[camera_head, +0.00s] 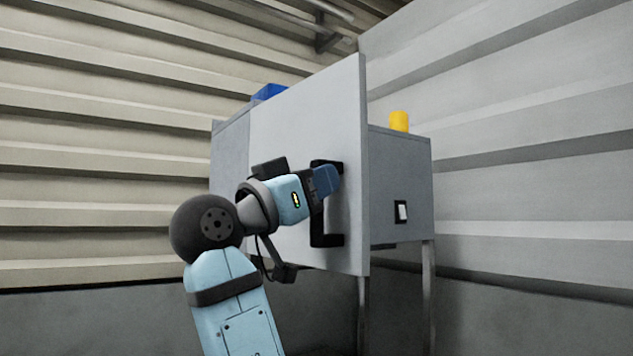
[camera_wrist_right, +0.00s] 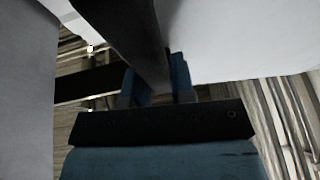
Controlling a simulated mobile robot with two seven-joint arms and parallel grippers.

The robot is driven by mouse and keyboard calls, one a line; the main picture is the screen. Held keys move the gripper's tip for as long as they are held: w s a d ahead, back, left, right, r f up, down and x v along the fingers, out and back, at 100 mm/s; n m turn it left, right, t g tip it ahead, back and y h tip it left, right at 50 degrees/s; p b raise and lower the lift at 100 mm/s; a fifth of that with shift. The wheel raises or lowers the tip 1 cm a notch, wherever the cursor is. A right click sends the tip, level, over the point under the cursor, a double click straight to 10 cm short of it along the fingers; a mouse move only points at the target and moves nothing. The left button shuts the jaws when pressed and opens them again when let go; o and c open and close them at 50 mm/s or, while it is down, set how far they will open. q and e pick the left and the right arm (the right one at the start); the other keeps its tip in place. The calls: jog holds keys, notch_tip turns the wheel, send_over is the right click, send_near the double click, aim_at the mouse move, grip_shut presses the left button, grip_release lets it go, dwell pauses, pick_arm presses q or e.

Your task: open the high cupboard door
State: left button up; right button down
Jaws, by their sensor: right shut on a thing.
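The high cupboard (camera_head: 400,165) is a grey box on thin metal legs. Its pale grey door (camera_head: 300,120) stands swung out, with its right edge away from the cupboard body. A black bar handle (camera_head: 327,240) is on the door's front near that edge. My right gripper (camera_head: 327,180) is at the upper part of the handle and shut on it. In the right wrist view the dark handle bar (camera_wrist_right: 145,45) runs between the blue fingers (camera_wrist_right: 155,85). The cupboard's inside is hidden behind the door. My left gripper is not in view.
A yellow cylinder (camera_head: 399,121) and a blue object (camera_head: 269,92) are on top of the cupboard. A switch plate (camera_head: 401,212) is on its right side. Corrugated walls (camera_head: 520,130) stand behind and to the right. The space left of the cupboard looks clear.

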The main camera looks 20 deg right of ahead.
jog(key=c, duration=1)
grip_release()
jog(key=shift+o, duration=0.2)
jog(key=b+v, duration=0.2)
jog(key=v, duration=1.1)
jog(key=shift+a, duration=0.35)
jog(key=shift+s+f, duration=0.1)
